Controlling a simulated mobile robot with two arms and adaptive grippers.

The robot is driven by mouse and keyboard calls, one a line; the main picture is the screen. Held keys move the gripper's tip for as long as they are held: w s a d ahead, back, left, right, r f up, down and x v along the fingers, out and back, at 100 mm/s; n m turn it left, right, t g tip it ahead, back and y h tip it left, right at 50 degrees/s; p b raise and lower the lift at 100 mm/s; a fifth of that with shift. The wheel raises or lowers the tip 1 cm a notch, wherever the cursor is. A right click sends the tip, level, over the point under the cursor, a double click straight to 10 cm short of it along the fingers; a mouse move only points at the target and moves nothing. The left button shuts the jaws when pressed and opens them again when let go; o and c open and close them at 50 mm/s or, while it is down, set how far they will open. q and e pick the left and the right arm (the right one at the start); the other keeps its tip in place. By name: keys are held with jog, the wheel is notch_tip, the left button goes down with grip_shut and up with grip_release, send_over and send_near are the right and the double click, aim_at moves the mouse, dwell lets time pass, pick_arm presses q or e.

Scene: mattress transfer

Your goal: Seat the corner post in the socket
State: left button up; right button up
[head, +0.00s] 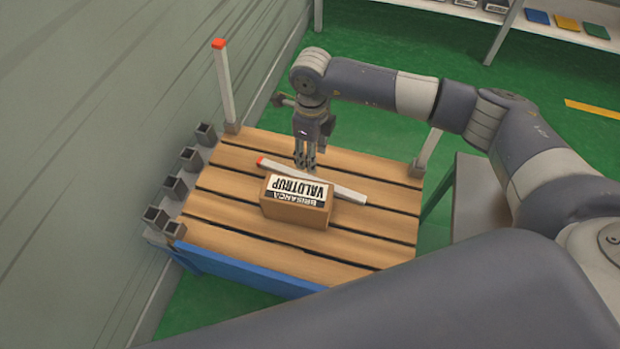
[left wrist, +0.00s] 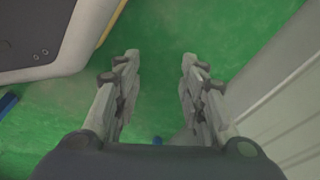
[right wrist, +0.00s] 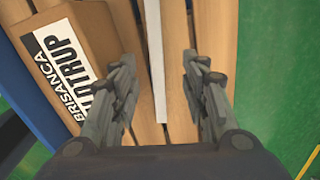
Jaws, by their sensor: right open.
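A loose white corner post (head: 340,189) with a red end lies flat on the slatted deck (head: 230,205), behind a cardboard box. My right gripper (head: 305,165) points down over this post. In the right wrist view the post (right wrist: 156,60) runs between the open fingers, nearer the left one; I cannot tell whether they touch it. An empty square socket (head: 174,230) is at the deck's near left corner. Another post (head: 223,85) stands upright at the far left corner. My left gripper (left wrist: 160,57) is open and empty above green floor.
The labelled cardboard box (head: 297,205) sits close in front of the loose post. Several dark square tubes (head: 174,187) line the deck's left side, near the grey wall (head: 110,110). A short post (head: 428,150) stands at the far right corner. A shelf (head: 570,35) is behind.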

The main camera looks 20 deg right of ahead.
aim_at(310, 175)
notch_tip(310, 175, down, 4)
jog(key=shift+s+a+f, duration=0.1)
jog(key=shift+a+f, duration=0.05)
jog(key=shift+f, duration=0.45)
notch_tip(310, 175, down, 4)
jog(key=shift+a+f+b, duration=0.1)
jog(key=shift+a+b, duration=0.05)
jog(key=shift+b, duration=0.25)
pick_arm(q)
jog(key=shift+w+r, duration=0.35)
jog(key=shift+r, duration=0.25)
jog(key=shift+w+r, duration=0.35)
jog(key=shift+r, duration=0.25)
pick_arm(e)
grip_shut()
